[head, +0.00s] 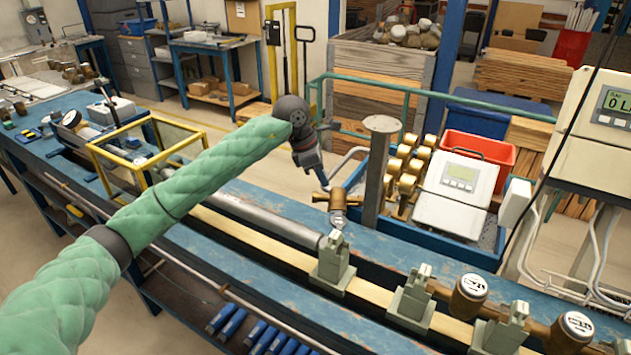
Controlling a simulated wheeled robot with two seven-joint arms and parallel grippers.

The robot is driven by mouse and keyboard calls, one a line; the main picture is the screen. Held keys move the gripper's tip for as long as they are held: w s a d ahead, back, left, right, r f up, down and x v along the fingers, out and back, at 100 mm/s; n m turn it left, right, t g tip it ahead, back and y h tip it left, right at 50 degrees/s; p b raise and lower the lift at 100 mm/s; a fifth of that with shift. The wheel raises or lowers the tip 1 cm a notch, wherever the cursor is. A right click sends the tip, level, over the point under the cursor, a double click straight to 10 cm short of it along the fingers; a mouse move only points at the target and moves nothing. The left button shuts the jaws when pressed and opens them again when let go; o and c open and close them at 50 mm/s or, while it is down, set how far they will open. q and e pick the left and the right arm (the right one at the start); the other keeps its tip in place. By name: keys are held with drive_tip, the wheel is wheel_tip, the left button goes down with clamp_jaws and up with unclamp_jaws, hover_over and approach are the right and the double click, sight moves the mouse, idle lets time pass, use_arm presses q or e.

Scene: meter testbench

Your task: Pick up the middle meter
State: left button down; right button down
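Three brass meters with pale round faces show along the bench at the lower right. One (337,204) is at the far left of them, one (468,297) is between the other two, and one (573,334) is near the bottom right edge. My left gripper (324,184) hangs from the green padded arm just above and left of the leftmost of these meters, clear of the middle one. Its fingers are small and dark, and I cannot tell whether they are open or touch anything. My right gripper is not in view.
Grey-green clamp blocks (332,264) stand on the bench rail beside the meters. A grey post (378,170) with a round top rises behind. A blue tray (470,250) holds several brass meters and a white display unit (457,192). A yellow frame (108,172) stands at left.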

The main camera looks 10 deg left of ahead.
use_arm(q)
drive_tip(key=shift+d+r, duration=0.1)
drive_tip(key=shift+c, duration=2.2)
unclamp_jaws()
